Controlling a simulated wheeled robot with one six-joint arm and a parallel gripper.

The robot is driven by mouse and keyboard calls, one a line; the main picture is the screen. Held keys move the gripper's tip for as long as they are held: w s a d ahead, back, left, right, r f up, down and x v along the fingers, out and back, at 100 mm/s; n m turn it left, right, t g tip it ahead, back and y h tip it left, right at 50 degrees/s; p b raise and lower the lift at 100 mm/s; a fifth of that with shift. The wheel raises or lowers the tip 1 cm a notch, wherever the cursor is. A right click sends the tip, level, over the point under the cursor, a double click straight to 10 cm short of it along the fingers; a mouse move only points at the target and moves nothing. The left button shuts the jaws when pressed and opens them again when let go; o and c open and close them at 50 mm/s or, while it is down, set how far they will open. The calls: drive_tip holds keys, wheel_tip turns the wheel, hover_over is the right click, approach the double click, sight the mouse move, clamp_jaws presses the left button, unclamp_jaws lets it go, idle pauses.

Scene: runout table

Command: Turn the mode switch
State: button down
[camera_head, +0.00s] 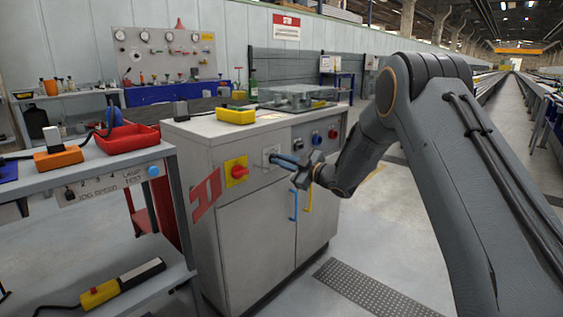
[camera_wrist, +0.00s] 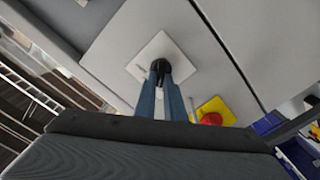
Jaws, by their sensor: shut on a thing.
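The mode switch is a black knob (camera_wrist: 160,68) on a pale square plate (camera_wrist: 163,47) in the wrist view. In the head view its plate (camera_head: 270,154) sits on the grey cabinet's front, right of a red knob on a yellow plate (camera_head: 236,171). My gripper (camera_head: 275,158) reaches the plate from the right with its blue fingers. In the wrist view my gripper (camera_wrist: 163,80) is shut on the black knob, with a fingertip on each side. The fingers and my gripper body hide part of the knob. Its exact angle is hard to tell.
The grey cabinet (camera_head: 240,235) has a blue handle (camera_head: 293,205) and a yellow handle (camera_head: 308,194) below. Blue and red buttons (camera_head: 316,138) sit right of the switch. A bench with a red tray (camera_head: 127,138) is at left.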

drive_tip(key=shift+n, duration=0.6)
drive_tip(key=c, duration=1.8)
unclamp_jaws()
drive_tip(key=shift+c, duration=0.2)
drive_tip(key=p+v, duration=0.1)
drive_tip(key=v, duration=0.7)
drive_tip(key=shift+a, duration=0.1)
